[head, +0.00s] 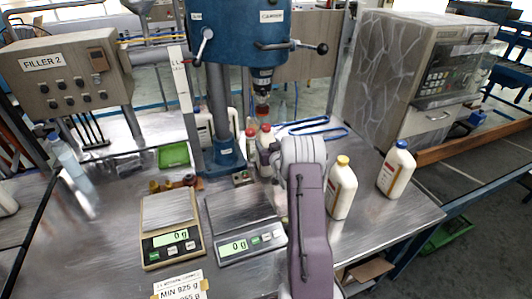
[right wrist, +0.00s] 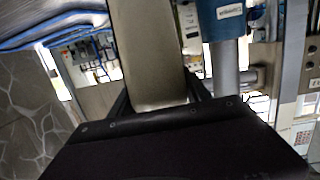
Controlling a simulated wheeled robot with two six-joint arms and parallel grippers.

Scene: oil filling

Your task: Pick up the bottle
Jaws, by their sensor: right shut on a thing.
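My right gripper (right wrist: 158,97) is shut on a cream bottle (right wrist: 150,45), which stands between its two dark fingers in the right wrist view. In the head view my purple-grey right forearm and wrist hide the fingers. A white bottle with a red cap (head: 266,141) shows just left of that wrist, by the drill-like filler; it looks like the held one. Another red-capped bottle (head: 251,140) is close behind it. A yellow-capped bottle (head: 342,187) and a blue-capped bottle (head: 396,170) stand upright to the right of my arm. My left gripper is not in view.
Two scales (head: 157,252) (head: 252,248) reading 0 g sit on the metal table, left of my forearm. The blue filler column (head: 240,40) rises behind. A clear bottle (head: 68,158) stands far left. A grey patterned machine (head: 395,80) bounds the back right.

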